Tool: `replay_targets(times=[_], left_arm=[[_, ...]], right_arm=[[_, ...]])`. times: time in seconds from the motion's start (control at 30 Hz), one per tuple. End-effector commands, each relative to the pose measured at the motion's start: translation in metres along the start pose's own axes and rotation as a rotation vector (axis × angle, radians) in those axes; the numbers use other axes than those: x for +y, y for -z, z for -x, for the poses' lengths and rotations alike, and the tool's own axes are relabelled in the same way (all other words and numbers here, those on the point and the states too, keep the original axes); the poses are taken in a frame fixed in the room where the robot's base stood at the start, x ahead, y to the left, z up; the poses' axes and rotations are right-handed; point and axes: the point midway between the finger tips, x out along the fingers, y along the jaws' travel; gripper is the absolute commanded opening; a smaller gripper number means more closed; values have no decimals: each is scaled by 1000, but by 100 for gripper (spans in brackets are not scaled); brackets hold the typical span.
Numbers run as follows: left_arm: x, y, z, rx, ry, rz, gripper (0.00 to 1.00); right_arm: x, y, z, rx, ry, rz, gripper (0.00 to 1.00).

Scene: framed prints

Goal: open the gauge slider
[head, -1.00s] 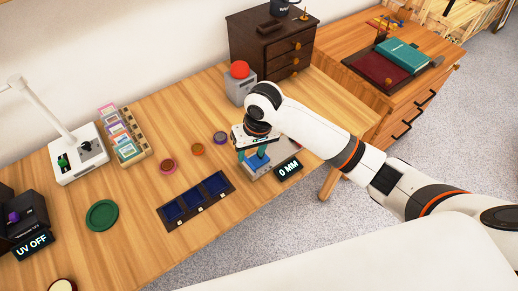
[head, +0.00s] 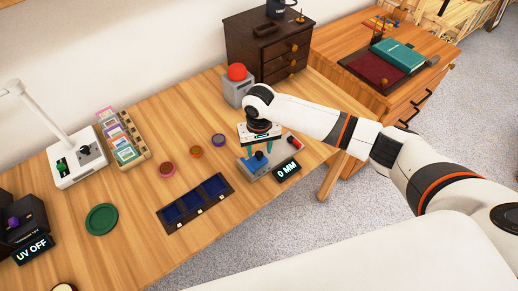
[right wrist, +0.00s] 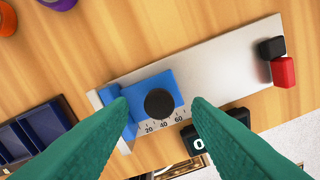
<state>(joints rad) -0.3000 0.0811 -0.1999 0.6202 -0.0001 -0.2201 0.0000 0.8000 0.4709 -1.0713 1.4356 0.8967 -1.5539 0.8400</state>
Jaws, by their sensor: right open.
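The gauge (head: 267,166) lies near the table's front edge, a silver bar with a 20, 40, 60 scale. In the right wrist view the gauge (right wrist: 222,62) has a blue slider (right wrist: 150,84) with a round black knob (right wrist: 160,103), close to the blue end piece (right wrist: 108,94). The gauge display (head: 287,171) reads 0 MM. My right gripper (head: 257,151) is open above the gauge. Its green fingertips (right wrist: 160,101) appear on either side of the knob; I cannot tell if they touch the slider. My left gripper is out of view.
A grey box with a red button (head: 237,73) stands behind the gripper. A dark tray with blue compartments (head: 196,202) and several small coloured discs (head: 218,140) lie to the left. A dark drawer cabinet (head: 268,45) stands at the back.

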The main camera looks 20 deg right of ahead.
Motion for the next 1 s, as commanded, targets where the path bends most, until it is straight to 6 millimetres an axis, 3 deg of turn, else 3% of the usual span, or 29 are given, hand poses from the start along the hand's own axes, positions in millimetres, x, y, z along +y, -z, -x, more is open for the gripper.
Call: replay_targets(times=[0.2,0.47,0.73,1.0], left_arm=[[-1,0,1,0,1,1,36],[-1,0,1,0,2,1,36],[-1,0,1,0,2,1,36],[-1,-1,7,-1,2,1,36]], right_arm=[[0,0,-14,-1,0,1,45],[0,0,-15,-1,0,1,45],[0,0,-15,-1,0,1,1],[-10,-4,-13,0,1,-4,0]])
